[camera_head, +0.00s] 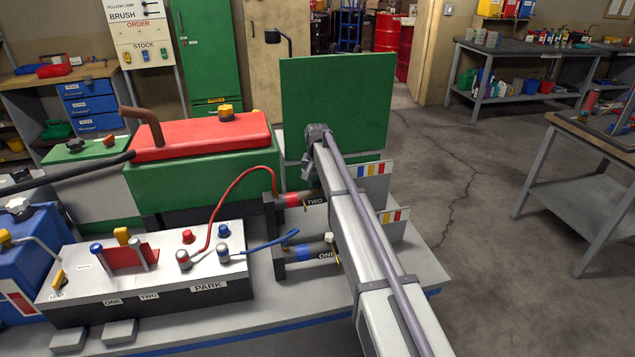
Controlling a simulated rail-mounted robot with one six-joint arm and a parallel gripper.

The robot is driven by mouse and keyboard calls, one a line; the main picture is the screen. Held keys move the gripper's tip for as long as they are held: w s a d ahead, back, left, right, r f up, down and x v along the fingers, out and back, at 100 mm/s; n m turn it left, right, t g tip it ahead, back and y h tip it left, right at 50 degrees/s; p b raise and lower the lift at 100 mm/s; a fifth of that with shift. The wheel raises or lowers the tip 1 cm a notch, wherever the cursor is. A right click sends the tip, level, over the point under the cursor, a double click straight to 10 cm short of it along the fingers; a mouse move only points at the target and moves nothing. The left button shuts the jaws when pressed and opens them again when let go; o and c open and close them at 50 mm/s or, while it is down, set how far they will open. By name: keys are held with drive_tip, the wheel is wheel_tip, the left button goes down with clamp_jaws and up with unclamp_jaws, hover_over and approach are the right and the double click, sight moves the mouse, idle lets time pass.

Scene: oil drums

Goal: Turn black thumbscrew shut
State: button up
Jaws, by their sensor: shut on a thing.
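My arm reaches in from the bottom right to the middle of the view. At its far end my gripper (308,172) shows as a small grey shape, pointing down beside the pipe marked TWO (312,199). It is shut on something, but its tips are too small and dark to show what. A black star-shaped knob (75,144), possibly a thumbscrew, stands on the green-topped box (92,152) at the far left, well apart from my gripper. No other black thumbscrew is clear; my arm hides part of the area behind it.
A red-and-green machine (200,178) stands left of my gripper, with a tall green panel (345,85) behind. The grey box marked PARK (150,262) is in front, with a red hose (232,195) and a blue hose (272,243). Open floor (490,220) lies right.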

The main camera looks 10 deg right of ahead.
sight(318, 183)
drive_tip(key=o, duration=0.9)
wheel_tip(318, 183, up, 11)
drive_tip(key=p, duration=1)
drive_tip(key=shift+p, duration=0.4)
drive_tip(key=shift+f, duration=0.15)
drive_tip(key=s+f+n+b, duration=0.1)
drive_tip(key=s+n, duration=0.3)
drive_tip(key=s, duration=3.8)
drive_tip(key=shift+s+a+f, duration=0.15)
